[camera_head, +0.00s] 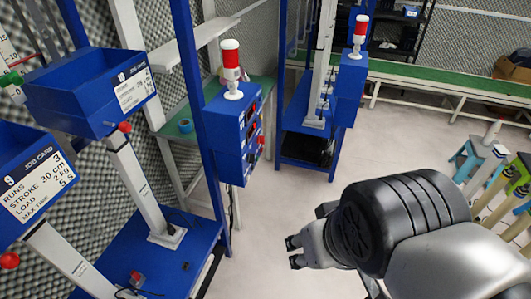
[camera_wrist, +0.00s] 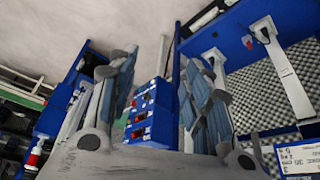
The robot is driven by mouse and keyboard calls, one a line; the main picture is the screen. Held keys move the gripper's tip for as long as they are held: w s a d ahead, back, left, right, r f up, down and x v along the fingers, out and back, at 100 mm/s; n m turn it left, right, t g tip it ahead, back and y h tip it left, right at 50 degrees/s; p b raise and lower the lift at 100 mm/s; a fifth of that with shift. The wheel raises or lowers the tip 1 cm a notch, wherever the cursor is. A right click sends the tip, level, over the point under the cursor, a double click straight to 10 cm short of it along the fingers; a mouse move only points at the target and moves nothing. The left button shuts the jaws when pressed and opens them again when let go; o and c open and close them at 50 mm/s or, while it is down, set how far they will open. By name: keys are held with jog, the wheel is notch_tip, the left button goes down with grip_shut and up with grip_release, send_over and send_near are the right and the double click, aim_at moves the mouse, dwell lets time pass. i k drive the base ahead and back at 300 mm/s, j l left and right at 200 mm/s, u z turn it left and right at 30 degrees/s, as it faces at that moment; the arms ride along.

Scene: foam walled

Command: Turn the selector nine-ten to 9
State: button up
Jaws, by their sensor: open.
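A blue control box (camera_head: 228,140) with a red-and-white lamp on top hangs on a blue post, left of centre in the head view. Its panel faces right and carries small coloured buttons and knobs. The panel also shows between my fingers in the wrist view (camera_wrist: 150,115), tilted. I cannot tell which knob is the selector nine-ten or where it points. My gripper (camera_head: 292,253) is open and empty, in front of the box, to its lower right in the head view and apart from it. Both spread fingers show in the wrist view (camera_wrist: 155,85).
Two blue bins with job cards (camera_head: 35,185) stand on the left, with grey slanted columns and a blue base plate (camera_head: 185,245). A second blue box (camera_head: 350,85) stands farther back. A green-topped bench (camera_head: 450,80) runs behind. Stools are at the right. The pale floor between is clear.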

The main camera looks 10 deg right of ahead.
aim_at(251, 158)
jog(key=i+l, duration=0.1)
jog(key=i, duration=0.3)
jog(key=i+l+u, duration=0.15)
jog(key=i, duration=0.2)
jog(key=i+l, duration=0.1)
jog(key=i, duration=0.3)
jog(key=u, duration=0.05)
